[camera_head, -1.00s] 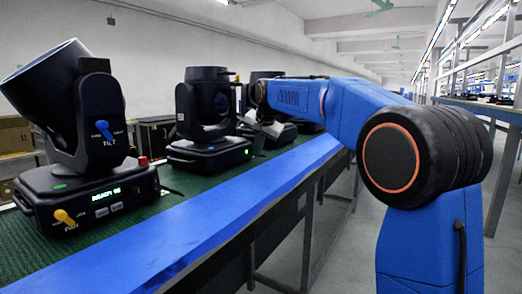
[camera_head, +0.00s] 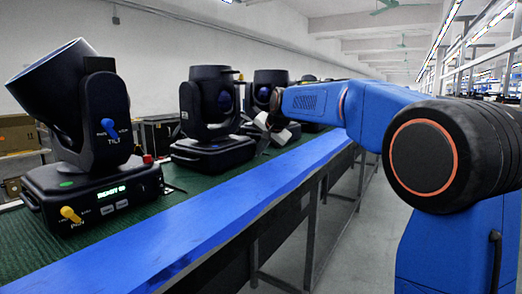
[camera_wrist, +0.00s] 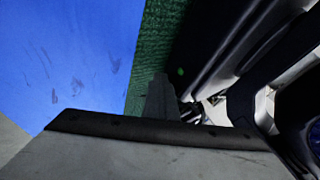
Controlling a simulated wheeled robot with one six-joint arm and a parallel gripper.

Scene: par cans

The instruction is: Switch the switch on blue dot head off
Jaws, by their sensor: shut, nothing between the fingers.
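Several black moving-head lights stand in a row on a green bench top. The nearest head (camera_head: 95,150) has a green dot (camera_head: 65,184) on its base, a yellow knob (camera_head: 70,214), a lit display and a small red part (camera_head: 147,159) at its back corner. The second head (camera_head: 212,110) stands behind it, and a third head (camera_head: 268,85) farther back.
A blue bench edge (camera_head: 180,235) runs along the front of the green top (camera_head: 30,240). In the wrist view a dark base (camera_wrist: 222,45) with a small green dot lies right of the fingers. Boxes stand behind at left; the aisle at right is open.

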